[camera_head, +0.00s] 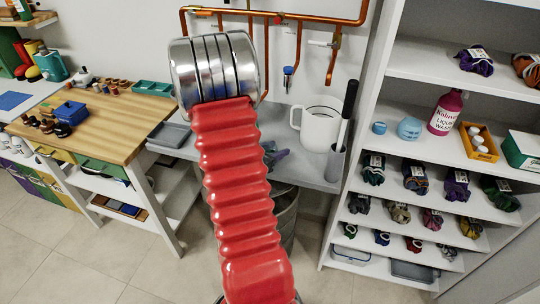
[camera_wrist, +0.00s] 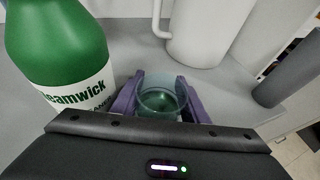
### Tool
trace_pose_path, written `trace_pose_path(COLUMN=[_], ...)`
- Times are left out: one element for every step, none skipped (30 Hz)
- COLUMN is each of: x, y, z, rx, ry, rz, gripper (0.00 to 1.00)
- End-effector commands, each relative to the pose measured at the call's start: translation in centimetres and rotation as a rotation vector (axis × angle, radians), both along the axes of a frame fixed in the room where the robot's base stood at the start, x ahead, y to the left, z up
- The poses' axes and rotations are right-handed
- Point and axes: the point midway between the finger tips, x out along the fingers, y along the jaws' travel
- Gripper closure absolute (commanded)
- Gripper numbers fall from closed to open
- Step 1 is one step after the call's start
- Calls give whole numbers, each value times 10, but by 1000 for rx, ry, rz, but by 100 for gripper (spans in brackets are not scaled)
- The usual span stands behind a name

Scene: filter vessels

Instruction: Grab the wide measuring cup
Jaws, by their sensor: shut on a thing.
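The wide measuring cup (camera_wrist: 162,103) is a small see-through greenish cup, upright in the middle of the wrist view. My gripper (camera_wrist: 160,92) has its purple fingers on the left and right sides of the cup, shut on it. The cup appears to be at the grey shelf top; I cannot tell whether it touches it. In the head view my red arm hides the cup, and only a bit of purple by the arm shows, likely my gripper (camera_head: 275,154).
A green bottle (camera_wrist: 55,45) stands close left of my gripper, a white jug (camera_wrist: 203,30) behind it. A dark grey cylinder (camera_wrist: 290,75) stands at the right. In the head view, the jug (camera_head: 319,126) stands on the grey shelf (camera_head: 312,174), beside white shelving (camera_head: 405,140).

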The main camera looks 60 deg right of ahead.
Motion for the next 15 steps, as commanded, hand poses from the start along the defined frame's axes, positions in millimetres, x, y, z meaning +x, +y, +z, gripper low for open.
trace_pose_path(x=[0,0,0,0,0,0,0,0,0,0,0,0,0,0,0], y=[0,0,0,0,0,0,0,0,0,0,0,0,0,0,0], z=[0,0,0,0,0,0,0,0,1,1,1,2,2,3,4], rx=[0,0,0,0,0,0,0,0,0,0,0,0,0,0,0], ry=[0,0,0,0,0,0,0,0,0,0,0,0,0,-1,-1], rz=[0,0,0,0,0,0,0,0,0,0,0,0,0,0,0], gripper=[83,83,83,83,83,83,83,83,83,83,83,83,83,83,83])
